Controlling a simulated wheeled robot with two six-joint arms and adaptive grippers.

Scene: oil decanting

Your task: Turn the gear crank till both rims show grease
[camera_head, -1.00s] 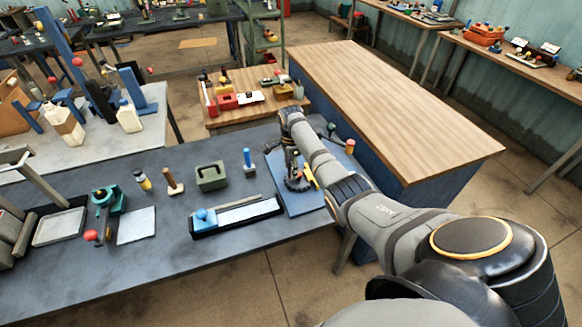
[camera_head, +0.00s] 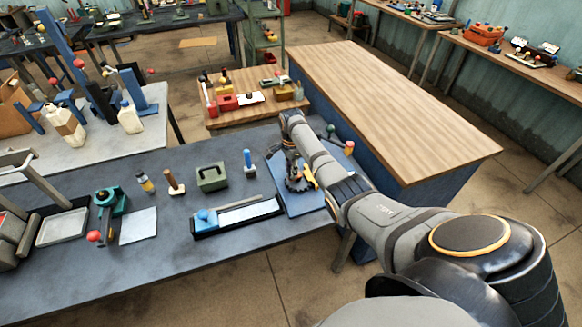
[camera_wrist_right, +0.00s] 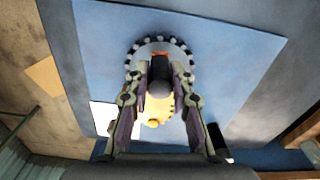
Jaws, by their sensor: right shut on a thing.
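A blue board (camera_head: 310,208) lies at the right end of the dark bench and carries a dark toothed gear (camera_head: 300,185) and a yellow part (camera_head: 310,176). In the right wrist view the larger gear (camera_wrist_right: 147,47) has a grey face, black teeth and a red patch near its middle. A smaller yellow gear (camera_wrist_right: 154,121) shows below it. My right gripper (camera_wrist_right: 160,76) reaches down over the gears and is shut on the crank's dark rounded knob (camera_wrist_right: 159,89). The fingers hide much of the crank. I cannot make out grease on either rim. My left gripper is out of view.
A black tray with a white strip (camera_head: 248,215) lies left of the board. A blue-handled tool (camera_head: 249,162) and a green box (camera_head: 212,176) stand behind it. A wooden-topped cabinet (camera_head: 390,110) stands close behind my right arm.

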